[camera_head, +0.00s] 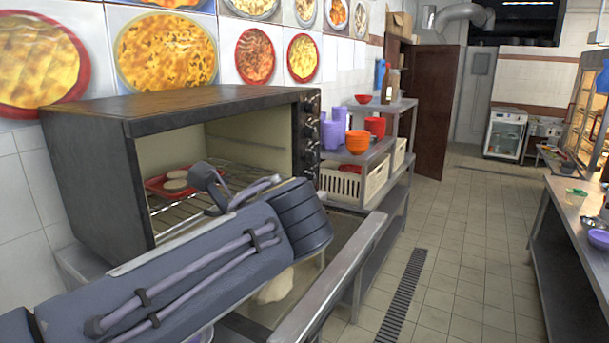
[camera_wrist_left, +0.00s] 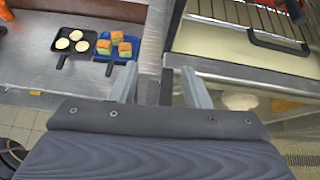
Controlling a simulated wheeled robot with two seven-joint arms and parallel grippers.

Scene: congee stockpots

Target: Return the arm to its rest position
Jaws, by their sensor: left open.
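My left arm (camera_head: 190,265) reaches in from the lower left across the front of the open oven (camera_head: 85,110) in the head view. Its far end hides part of the oven's opening. In the left wrist view my left gripper (camera_wrist_left: 158,70) is open, its two fingers apart with nothing between them. The fingers lie over the edge of a metal counter, beside the oven. My right gripper is in neither view.
A red tray (camera_head: 157,193) with pale round pieces sits on the oven rack. The wrist view shows a black pan (camera_wrist_left: 62,47) and a blue tray (camera_wrist_left: 117,58) of cubes on the counter. Shelves with bowls (camera_head: 357,146) stand right of the oven; the tiled aisle (camera_head: 440,225) is clear.

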